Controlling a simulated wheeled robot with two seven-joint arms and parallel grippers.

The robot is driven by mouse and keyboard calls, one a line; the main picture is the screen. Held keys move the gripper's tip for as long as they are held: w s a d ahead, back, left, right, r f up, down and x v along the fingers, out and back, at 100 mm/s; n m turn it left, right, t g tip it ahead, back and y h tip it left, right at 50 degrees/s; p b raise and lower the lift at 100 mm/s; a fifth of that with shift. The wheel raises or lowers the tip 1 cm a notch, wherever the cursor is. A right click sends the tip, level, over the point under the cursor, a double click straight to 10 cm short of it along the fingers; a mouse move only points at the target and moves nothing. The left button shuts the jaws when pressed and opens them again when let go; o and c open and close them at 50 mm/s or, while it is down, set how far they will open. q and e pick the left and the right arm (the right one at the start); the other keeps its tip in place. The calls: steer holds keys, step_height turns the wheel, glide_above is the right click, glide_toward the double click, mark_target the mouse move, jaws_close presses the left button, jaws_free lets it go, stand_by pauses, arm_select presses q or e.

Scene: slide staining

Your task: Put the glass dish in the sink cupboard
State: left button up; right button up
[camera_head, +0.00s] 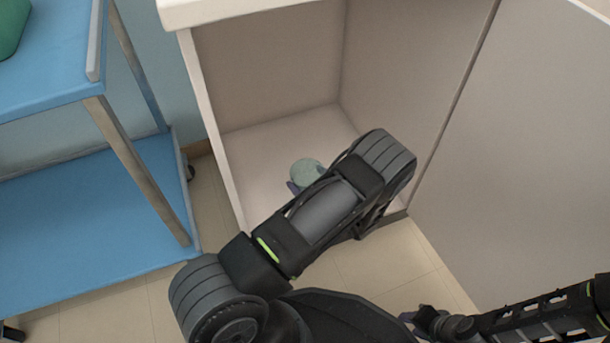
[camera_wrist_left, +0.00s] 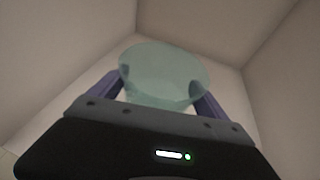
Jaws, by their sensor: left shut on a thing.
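The glass dish (camera_head: 306,171) is pale green and round, and shows beyond my left arm, inside the open cupboard (camera_head: 270,150). My left gripper (camera_head: 296,187) is mostly hidden behind my own arm in the head view. In the left wrist view, my left gripper (camera_wrist_left: 163,95) is shut on the glass dish (camera_wrist_left: 163,72), with a purple finger on each side. The cupboard's pale inner walls (camera_wrist_left: 70,45) surround the dish there. I cannot tell whether the dish touches the cupboard floor. My right gripper (camera_head: 425,318) shows partly at the bottom right; its jaw opening is unclear.
A blue cart (camera_head: 90,210) with metal legs stands to the left, with a green container (camera_head: 10,25) on its upper shelf. The cupboard door (camera_head: 520,150) stands open at the right. A tiled floor (camera_head: 130,300) lies in front.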

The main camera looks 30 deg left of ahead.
arm_select(q)
steer(key=shift+f+b, duration=1.1)
steer(key=shift+f, duration=1.25)
step_height(320, 180, down, 5)
steer(key=b, duration=0.2)
steer(key=shift+f+b, duration=0.1)
steer(key=shift+b, duration=0.3)
steer(key=o, duration=1.4)
